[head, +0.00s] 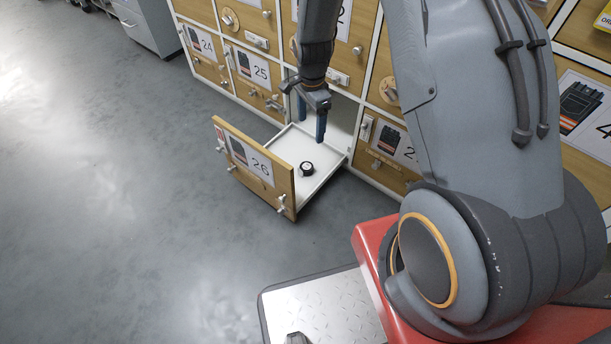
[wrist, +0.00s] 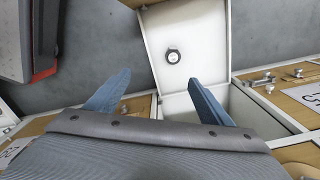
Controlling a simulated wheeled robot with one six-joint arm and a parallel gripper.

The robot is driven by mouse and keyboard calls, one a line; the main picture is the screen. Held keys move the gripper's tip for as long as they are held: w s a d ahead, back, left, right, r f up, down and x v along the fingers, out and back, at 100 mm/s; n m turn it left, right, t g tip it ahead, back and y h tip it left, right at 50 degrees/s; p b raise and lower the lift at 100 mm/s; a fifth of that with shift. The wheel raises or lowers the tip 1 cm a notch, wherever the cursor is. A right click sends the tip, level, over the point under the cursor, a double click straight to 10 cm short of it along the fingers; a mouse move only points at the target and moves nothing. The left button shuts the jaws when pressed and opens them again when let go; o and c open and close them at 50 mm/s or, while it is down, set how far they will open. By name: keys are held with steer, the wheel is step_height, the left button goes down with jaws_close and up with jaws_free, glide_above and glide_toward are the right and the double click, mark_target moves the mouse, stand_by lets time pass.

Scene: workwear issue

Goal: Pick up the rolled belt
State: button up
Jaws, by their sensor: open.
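The rolled belt (head: 306,168) is a small black coil with a pale centre. It lies on the white floor of the pulled-out drawer 26 (head: 325,176). In the wrist view the belt (wrist: 173,56) lies beyond my fingertips, inside the white drawer (wrist: 195,30). My gripper (head: 311,122) is over the back part of the drawer, above and apart from the belt. In the wrist view my gripper's (wrist: 160,84) two blue fingers are spread wide with nothing between them.
Drawer 26's wooden front (head: 255,165) stands up as a wall on the near-left side. Shut numbered compartments such as 25 (head: 252,70) surround the opening. The grey floor (head: 120,200) to the left is clear. My red base is at lower right.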

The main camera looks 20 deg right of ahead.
mark_target(307, 166)
steer(key=w+f+m+b, duration=0.1)
steer(key=f+b, duration=0.1)
steer(key=f, duration=0.4)
steer(key=w+f+m+b, duration=0.2)
steer(key=f, duration=0.5)
steer(key=w+f+m+b, duration=0.1)
steer(key=w+f+b, duration=0.1)
steer(key=f, duration=0.4)
steer(key=shift+f+m+b, duration=0.15)
steer(key=shift+m+b, duration=0.15)
steer(key=shift+b, duration=0.2)
steer(key=shift+w+d+f+b, duration=0.1)
steer(key=shift+f+b, duration=0.9)
steer(key=shift+f, duration=1)
steer(key=shift+d+f+b, duration=0.1)
steer(key=shift+f+b, duration=0.9)
steer(key=shift+f, duration=0.95)
steer(key=shift+r, duration=0.1)
steer(key=c, duration=1.2)
